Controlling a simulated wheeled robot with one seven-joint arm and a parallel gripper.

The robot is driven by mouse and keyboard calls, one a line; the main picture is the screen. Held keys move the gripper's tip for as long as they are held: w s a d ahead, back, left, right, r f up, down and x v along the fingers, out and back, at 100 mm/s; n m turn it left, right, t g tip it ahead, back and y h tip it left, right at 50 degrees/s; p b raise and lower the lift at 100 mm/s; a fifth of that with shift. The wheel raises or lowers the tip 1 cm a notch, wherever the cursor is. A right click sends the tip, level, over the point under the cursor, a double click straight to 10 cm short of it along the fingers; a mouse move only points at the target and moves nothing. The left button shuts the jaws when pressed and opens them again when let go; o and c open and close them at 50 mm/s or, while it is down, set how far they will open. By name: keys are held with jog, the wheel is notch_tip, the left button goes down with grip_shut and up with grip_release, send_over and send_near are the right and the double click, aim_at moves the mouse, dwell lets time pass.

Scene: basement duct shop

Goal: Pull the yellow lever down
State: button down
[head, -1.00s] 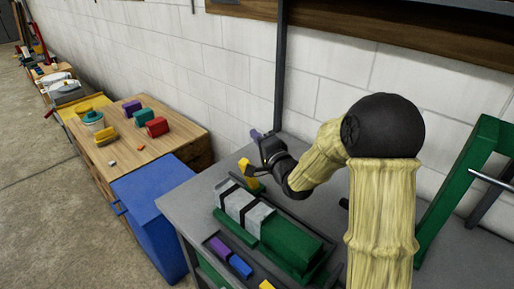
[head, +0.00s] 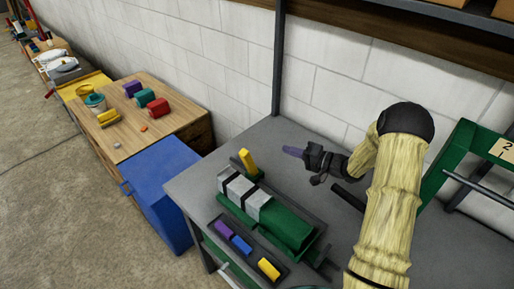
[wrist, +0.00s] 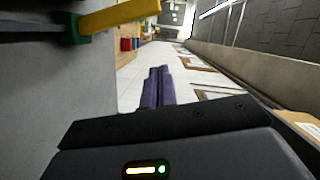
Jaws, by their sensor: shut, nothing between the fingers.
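The yellow lever (head: 248,162) stands up, leaning slightly, from a small green base (head: 245,175) at the left end of the green and grey machine on the grey bench. It also shows in the wrist view (wrist: 118,14) at the upper left, joined to its green base. My gripper (head: 290,151) is shut and empty, its purple fingers together. It is to the right of the lever in the head view, apart from it, and points left. In the wrist view the shut fingers (wrist: 158,88) point past the lever, which lies off to their left.
The green machine (head: 285,226) with grey bands fills the bench front. A tray (head: 286,265) with purple, blue and yellow blocks lies before it. A green frame (head: 446,170) stands at right. A blue cabinet (head: 160,195) and wooden table (head: 175,127) are left.

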jog(key=p, duration=0.6)
send_over(250, 164)
jog(key=d, duration=0.2)
jog(key=shift+f, duration=1)
jog(key=shift+w+d, duration=0.1)
jog(key=shift+w, duration=0.25)
jog(key=shift+w+d+f+b, duration=0.1)
jog(key=shift+d+b, duration=0.15)
jog(key=shift+b, duration=0.1)
